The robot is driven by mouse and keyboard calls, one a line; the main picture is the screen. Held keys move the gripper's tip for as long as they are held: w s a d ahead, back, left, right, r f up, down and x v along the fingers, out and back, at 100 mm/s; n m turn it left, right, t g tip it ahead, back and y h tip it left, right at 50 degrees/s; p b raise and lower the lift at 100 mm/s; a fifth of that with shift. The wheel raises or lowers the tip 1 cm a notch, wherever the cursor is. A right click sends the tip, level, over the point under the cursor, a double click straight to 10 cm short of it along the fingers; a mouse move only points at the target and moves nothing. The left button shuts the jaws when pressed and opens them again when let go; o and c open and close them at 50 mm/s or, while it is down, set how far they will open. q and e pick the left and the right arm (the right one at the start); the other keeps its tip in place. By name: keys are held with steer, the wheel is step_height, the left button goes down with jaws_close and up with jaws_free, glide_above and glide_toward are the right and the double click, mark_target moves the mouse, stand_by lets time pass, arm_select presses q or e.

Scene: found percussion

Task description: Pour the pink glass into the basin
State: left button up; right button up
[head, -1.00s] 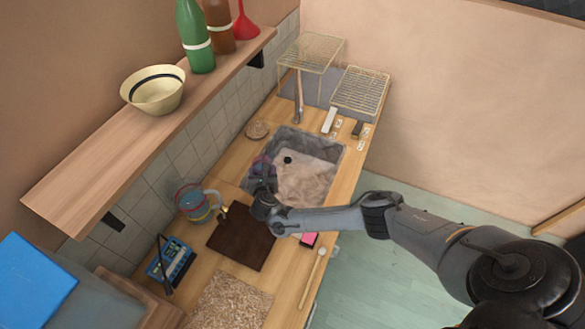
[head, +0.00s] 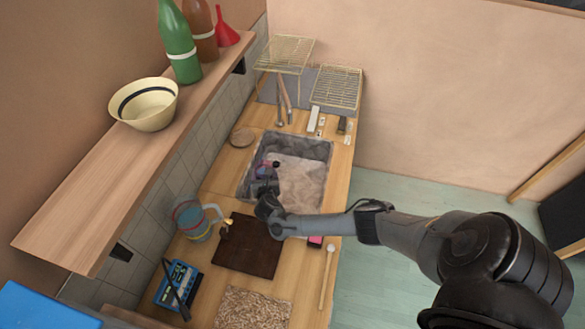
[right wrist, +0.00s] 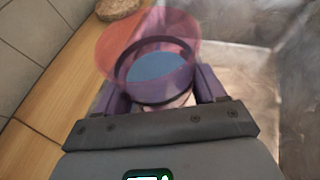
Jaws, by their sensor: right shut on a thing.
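The pink glass (right wrist: 118,48) is see-through, with something blue visible inside it in the right wrist view. In the head view the glass (head: 259,170) is small and partly hidden by the gripper. My right gripper (head: 264,187) is shut on the glass, one finger on each side of it (right wrist: 160,95). It holds the glass over the left part of the grey basin (head: 318,150), near the rim. The glass looks tilted in the right wrist view; how far is hard to tell. The basin's pale floor shows to the right. My left gripper is not in view.
The shelf (head: 95,205) overhangs the left side.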

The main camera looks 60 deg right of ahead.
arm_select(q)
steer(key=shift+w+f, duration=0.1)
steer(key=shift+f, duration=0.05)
arm_select(e)
steer(key=shift+f, duration=0.1)
steer(key=shift+s+d+f+m+y+b, duration=0.15)
steer(key=shift+d+f+m+y+b, duration=0.25)
steer(key=shift+b, duration=0.3)
steer(key=shift+d+f+m+y+b, duration=0.2)
steer(key=shift+f+m+y+b, duration=0.2)
steer(key=shift+f+m+b, duration=0.4)
steer(key=shift+s+d+f+y+b, duration=0.25)
steer(key=shift+f+y+b, duration=0.15)
steer(key=shift+b, duration=0.3)
steer(key=shift+d, duration=0.1)
arm_select(q)
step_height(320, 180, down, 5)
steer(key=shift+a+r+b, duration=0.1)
steer(key=shift+b, duration=0.25)
arm_select(e)
steer(key=shift+d+f+m+t+y, duration=0.15)
steer(key=shift+d+m+t+y, duration=0.05)
steer(key=shift+m+t+y, duration=0.25)
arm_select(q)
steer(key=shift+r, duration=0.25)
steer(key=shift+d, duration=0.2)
arm_select(e)
steer(key=shift+s+d+r+m+y, duration=0.2)
steer(key=shift+d+r+m+y, duration=0.2)
steer(key=shift+r+m+y, duration=0.1)
